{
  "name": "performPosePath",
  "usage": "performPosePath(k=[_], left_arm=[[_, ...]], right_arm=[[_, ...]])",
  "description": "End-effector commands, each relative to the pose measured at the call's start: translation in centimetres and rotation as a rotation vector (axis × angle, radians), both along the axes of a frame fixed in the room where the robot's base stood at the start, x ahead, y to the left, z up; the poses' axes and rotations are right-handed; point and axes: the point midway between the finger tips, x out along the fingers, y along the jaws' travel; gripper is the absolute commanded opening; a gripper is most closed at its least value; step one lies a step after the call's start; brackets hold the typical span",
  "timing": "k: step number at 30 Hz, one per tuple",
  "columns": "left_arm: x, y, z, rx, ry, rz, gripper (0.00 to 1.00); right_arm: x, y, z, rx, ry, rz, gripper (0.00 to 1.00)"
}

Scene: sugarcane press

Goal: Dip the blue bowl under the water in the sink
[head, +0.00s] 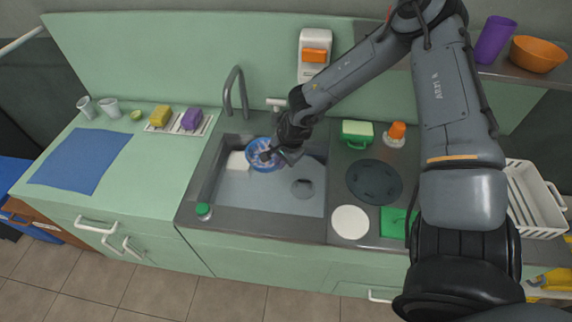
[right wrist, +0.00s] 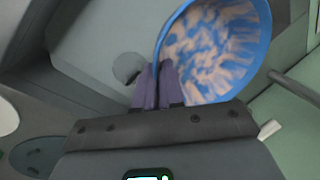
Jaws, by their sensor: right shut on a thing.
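The blue bowl (head: 261,164) is in the sink basin (head: 245,192), toward the back. In the right wrist view the bowl (right wrist: 215,50) shows tilted, with brownish-pink patches on its inner wall. My right gripper (head: 272,157) reaches down into the sink and is shut on the bowl's rim; its fingers (right wrist: 158,75) pinch the rim in the right wrist view. Whether the bowl touches water cannot be told. The left gripper is in neither view.
A faucet (head: 236,92) stands behind the basin. A green-capped item (head: 203,211) stands on the front left rim. A white plate (head: 350,223) lies right of the basin.

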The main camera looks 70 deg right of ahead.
Motion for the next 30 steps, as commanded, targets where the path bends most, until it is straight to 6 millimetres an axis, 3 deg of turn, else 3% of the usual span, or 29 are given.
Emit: performPosePath(k=[1,14,30], left_arm=[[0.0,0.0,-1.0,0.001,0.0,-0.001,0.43],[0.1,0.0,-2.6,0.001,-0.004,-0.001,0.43],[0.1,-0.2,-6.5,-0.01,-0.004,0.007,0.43]], right_arm=[[0.0,0.0,-0.9,-0.001,-0.001,0.004,0.0],[-0.2,-0.1,-3.3,0.0,-0.001,0.007,0.0],[-0.2,-0.1,-8.6,-0.001,-0.002,0.007,0.0]])
